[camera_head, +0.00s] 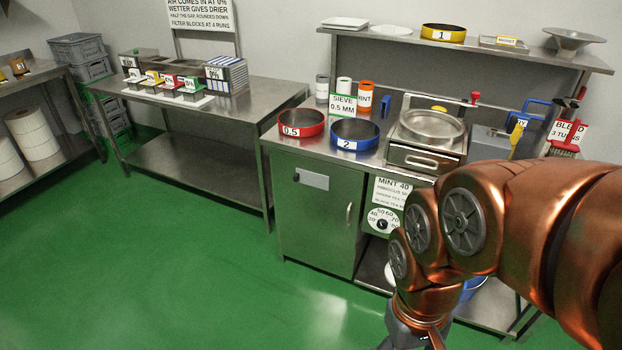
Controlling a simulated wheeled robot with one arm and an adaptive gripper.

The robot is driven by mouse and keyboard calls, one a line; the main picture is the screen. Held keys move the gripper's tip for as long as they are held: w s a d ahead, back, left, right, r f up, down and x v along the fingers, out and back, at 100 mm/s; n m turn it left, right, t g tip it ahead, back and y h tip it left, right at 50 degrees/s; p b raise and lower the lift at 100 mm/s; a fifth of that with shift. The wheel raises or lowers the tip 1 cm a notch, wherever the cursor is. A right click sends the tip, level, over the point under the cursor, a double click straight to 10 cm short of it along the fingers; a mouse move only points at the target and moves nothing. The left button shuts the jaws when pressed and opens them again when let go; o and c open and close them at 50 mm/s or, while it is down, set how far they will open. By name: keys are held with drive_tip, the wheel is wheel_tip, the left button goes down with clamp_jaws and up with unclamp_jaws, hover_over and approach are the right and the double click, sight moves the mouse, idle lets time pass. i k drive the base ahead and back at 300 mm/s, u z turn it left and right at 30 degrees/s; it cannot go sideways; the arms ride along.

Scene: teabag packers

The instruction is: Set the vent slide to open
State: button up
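A pale rectangular plate (311,180) with a small dark knob at its left end is on the front of the steel cabinet (310,225). It may be the vent slide, but no label on it can be read and I cannot tell its setting. My copper arm comes in from the right, in front of the bench. My gripper (408,335) is at the bottom edge, low in front of the bench and to the right of the plate, apart from it. Its fingers are cut off by the frame, so I cannot see whether they are open or what is between them.
A dial (382,222) sits under a mint sign on the bench front. A red sieve (301,123), a blue sieve (355,135) and a round steel pan machine (430,130) stand on top. A side table (200,110) holds small boxes. The green floor at left is clear.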

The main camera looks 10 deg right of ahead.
sight(312, 179)
drive_tip(key=k, duration=0.45)
drive_tip(key=z, duration=0.05)
drive_tip(key=i, duration=0.65)
drive_tip(key=u, duration=0.9)
drive_tip(key=i, duration=0.4)
drive_tip(key=u, duration=0.45)
